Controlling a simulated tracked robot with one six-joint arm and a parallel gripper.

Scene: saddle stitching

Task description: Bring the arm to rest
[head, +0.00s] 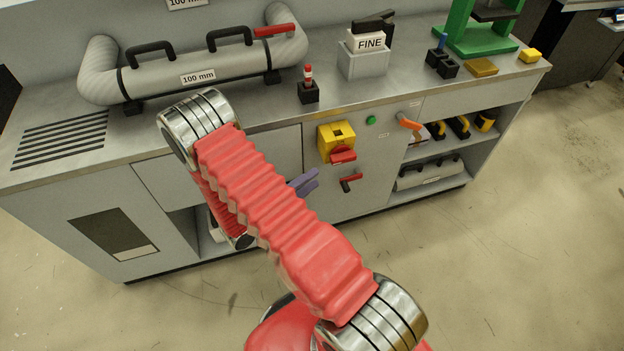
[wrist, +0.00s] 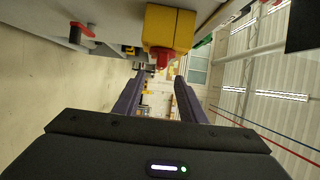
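My red arm (head: 265,190) is bent in front of the grey workbench. My gripper shows in the head view as purple fingers (head: 304,184) beside the cabinet front, partly hidden by the arm. In the wrist view the two purple fingers (wrist: 158,95) are apart with nothing held between them. The gripper is below the counter's front edge, to the lower left of a yellow box with a red knob (head: 337,140). This box also shows in the wrist view (wrist: 169,27), beyond the fingertips.
A red-handled lever (head: 350,182) juts out below the yellow box, and an orange handle (head: 408,122) is to its right. On the counter (head: 225,123) are a grey duct (head: 160,75), a box marked FINE (head: 365,62) and a green stand (head: 478,40). The floor (head: 520,230) in front is clear.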

